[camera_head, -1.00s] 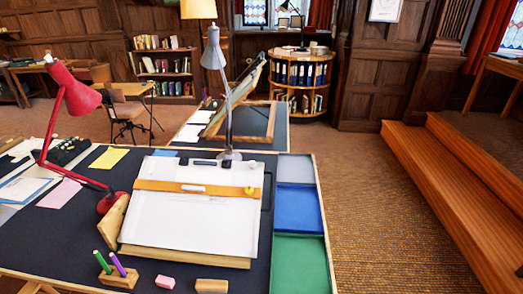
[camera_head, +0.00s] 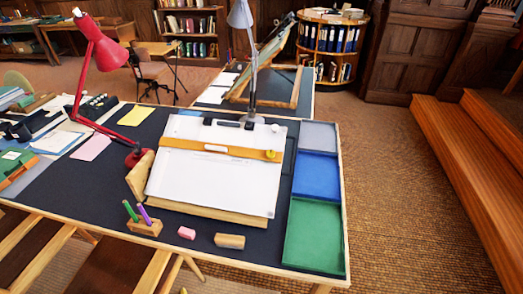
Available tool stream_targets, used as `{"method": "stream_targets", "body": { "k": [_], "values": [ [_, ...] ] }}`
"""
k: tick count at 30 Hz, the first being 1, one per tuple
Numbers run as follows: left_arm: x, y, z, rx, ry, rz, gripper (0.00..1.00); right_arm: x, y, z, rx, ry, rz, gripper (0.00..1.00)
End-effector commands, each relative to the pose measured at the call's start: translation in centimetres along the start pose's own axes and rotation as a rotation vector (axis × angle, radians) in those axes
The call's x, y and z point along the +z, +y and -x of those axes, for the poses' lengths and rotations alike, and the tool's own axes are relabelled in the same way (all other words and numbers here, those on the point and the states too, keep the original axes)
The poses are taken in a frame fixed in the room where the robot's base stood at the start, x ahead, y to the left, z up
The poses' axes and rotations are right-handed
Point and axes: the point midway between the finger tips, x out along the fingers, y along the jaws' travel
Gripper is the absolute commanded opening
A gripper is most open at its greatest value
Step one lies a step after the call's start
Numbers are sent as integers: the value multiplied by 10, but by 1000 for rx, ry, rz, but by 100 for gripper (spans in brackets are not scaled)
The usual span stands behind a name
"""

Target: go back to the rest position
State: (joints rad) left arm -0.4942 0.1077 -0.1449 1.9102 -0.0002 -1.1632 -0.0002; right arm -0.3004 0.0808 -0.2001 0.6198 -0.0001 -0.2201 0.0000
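Neither of my grippers shows in the head view, and no part of my arms is visible. The drafting table (camera_head: 85,190) stands in front of me. On it lies a tilted white drawing board (camera_head: 205,186) with an orange straightedge (camera_head: 190,150) across it. A yellow piece (camera_head: 270,155) and a white piece (camera_head: 215,148) sit on or by the straightedge. A wooden holder (camera_head: 145,227) with a green and a purple pen stands at the front, beside a pink eraser (camera_head: 186,233) and a tan block (camera_head: 229,241).
Grey (camera_head: 318,137), blue (camera_head: 316,177) and green (camera_head: 314,236) trays line the table's right side. A red lamp (camera_head: 102,52) and a grey lamp (camera_head: 243,20) rise from the table. Papers lie at left. Wooden steps (camera_head: 470,170) stand at right, with open floor between.

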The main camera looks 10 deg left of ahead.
Motion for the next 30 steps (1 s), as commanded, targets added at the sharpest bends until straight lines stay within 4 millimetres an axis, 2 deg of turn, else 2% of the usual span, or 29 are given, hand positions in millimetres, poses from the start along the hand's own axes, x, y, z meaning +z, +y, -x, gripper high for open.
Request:
{"method": "stream_targets", "body": {
  "k": [1, 6, 9, 15, 19, 24, 30],
  "values": [
    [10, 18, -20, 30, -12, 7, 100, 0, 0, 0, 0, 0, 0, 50],
    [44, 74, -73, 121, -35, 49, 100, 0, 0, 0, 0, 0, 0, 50],
    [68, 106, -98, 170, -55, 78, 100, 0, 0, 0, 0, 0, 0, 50],
    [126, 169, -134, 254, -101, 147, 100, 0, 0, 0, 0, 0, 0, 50],
    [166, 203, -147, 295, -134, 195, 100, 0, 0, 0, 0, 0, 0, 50],
    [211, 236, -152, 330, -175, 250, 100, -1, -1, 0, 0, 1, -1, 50],
    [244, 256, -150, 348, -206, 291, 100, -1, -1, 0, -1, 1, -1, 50]
  ]
}}
